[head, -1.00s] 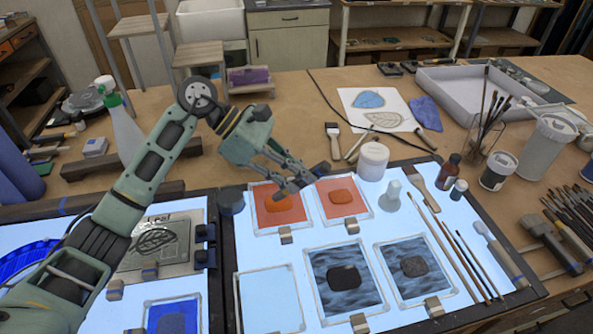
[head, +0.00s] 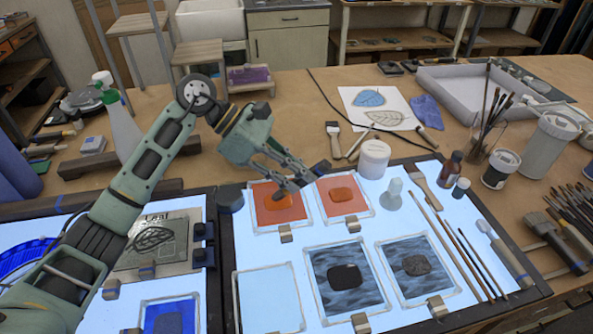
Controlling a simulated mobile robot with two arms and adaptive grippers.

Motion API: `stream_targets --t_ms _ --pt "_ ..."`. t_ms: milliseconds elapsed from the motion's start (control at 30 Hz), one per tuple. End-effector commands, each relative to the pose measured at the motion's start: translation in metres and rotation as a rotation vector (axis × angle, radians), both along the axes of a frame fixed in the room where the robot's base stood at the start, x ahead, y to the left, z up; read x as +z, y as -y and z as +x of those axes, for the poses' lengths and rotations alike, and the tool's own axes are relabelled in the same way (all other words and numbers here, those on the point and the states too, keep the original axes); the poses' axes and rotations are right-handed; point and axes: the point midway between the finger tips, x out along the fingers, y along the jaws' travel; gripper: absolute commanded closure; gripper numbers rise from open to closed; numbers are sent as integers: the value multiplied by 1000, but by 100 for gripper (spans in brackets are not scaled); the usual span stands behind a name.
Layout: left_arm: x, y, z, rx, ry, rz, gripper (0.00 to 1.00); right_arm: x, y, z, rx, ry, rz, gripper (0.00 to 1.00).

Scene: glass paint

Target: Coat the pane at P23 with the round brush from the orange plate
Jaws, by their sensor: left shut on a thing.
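My left gripper (head: 297,180) is shut, with its fingers pointing down over the orange plates at the back of the light table. The thing between its fingers is mostly hidden; a small dark end (head: 321,168) shows beside them. The left orange plate (head: 268,218) and the right orange plate (head: 356,206) each bear a darker orange rounded patch. A clear pane (head: 268,300) lies in front, left of two grey streaked panes (head: 330,255) (head: 392,243) with dark patches. No P23 label is readable. My right gripper is not in view.
A white jar (head: 374,160) and a small pale bottle (head: 392,192) stand right of the orange plates. Several long brushes (head: 450,245) lie along the table's right side. A leaf panel (head: 155,245) lies left, beyond a dark divider.

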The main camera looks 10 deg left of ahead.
Motion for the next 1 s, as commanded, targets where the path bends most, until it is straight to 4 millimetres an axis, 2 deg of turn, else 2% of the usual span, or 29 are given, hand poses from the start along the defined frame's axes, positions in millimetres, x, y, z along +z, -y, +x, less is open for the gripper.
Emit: stream_targets --t_ms 1000 --pt "-3 0 0 0 0 1 100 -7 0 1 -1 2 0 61"
